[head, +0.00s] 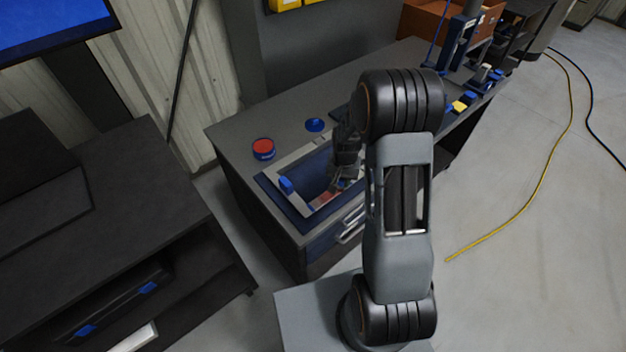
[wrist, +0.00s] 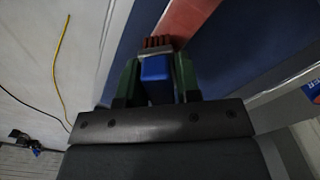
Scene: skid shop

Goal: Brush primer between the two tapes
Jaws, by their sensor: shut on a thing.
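My gripper (wrist: 157,80) has green fingers and is shut on a blue brush handle (wrist: 156,69). The brush's dark red bristles (wrist: 158,42) point away from me, at the near end of a red band (wrist: 188,16). I cannot tell whether they touch it. The band lies on a dark blue panel (wrist: 235,45). In the head view the panel (head: 313,176) sits in a pale frame on the bench, and my gripper (head: 346,168) is over its right part, with some red just below. My arm hides part of the panel. I cannot make out the two tapes surely.
A tin with a red top (head: 263,147) and a small blue round piece (head: 315,125) stand behind the panel on the grey bench (head: 235,128). A small blue block (head: 286,184) is at the frame's left. A yellow cable (head: 520,207) lies on the open floor at right.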

